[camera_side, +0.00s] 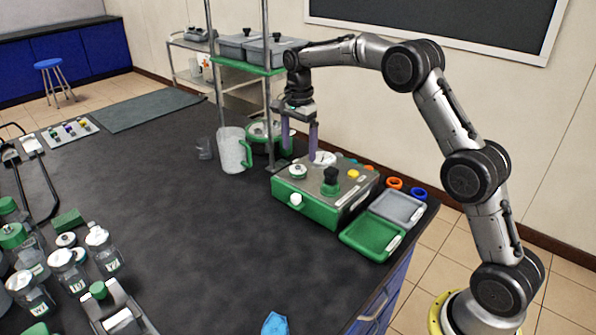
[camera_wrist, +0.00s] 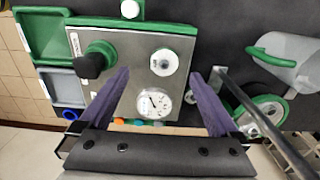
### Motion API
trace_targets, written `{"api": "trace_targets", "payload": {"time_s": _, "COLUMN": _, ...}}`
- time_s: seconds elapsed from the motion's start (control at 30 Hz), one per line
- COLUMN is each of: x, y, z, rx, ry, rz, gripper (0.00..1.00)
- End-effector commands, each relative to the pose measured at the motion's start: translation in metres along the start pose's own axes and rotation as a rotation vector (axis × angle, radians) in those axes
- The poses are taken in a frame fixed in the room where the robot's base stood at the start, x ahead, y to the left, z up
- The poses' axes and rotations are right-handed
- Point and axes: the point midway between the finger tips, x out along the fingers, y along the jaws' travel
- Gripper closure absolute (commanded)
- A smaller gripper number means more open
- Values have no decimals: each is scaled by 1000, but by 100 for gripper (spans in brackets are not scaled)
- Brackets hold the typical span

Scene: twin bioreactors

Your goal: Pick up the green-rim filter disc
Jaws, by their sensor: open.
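My gripper (camera_side: 300,150) is open and empty, its two purple fingers pointing down over the back of the green and grey control box (camera_side: 322,205). In the wrist view the fingers of my gripper (camera_wrist: 160,75) spread to either side of the box's white gauge (camera_wrist: 154,103). A round, green-rimmed item (camera_wrist: 262,115) lies right of the fingers in the wrist view. I cannot tell whether this is the filter disc.
A clear pitcher with a green handle (camera_side: 232,150) stands left of the box. Metal posts carry a green shelf with grey bins (camera_side: 262,50). Green and grey trays (camera_side: 372,238) and orange and blue rings (camera_side: 395,183) lie right. Bottles (camera_side: 70,270) crowd the left front. The mid-table is clear.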

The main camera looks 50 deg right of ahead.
Motion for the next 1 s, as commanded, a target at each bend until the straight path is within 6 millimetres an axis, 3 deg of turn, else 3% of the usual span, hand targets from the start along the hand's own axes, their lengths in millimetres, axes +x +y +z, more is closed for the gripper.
{"api": "trace_targets", "payload": {"time_s": 0.17, "x": 12, "y": -2, "z": -1, "rx": 0, "ry": 0, "rz": 2, "gripper": 3}}
{"api": "trace_targets", "payload": {"time_s": 0.5, "x": 53, "y": -7, "z": -5, "rx": 0, "ry": 0, "rz": 1, "gripper": 3}}
{"api": "trace_targets", "payload": {"time_s": 0.77, "x": 56, "y": -8, "z": -5, "rx": 0, "ry": 0, "rz": -1, "gripper": 3}}
{"api": "trace_targets", "payload": {"time_s": 1.0, "x": 56, "y": -8, "z": -5, "rx": 0, "ry": 0, "rz": -1, "gripper": 42}}
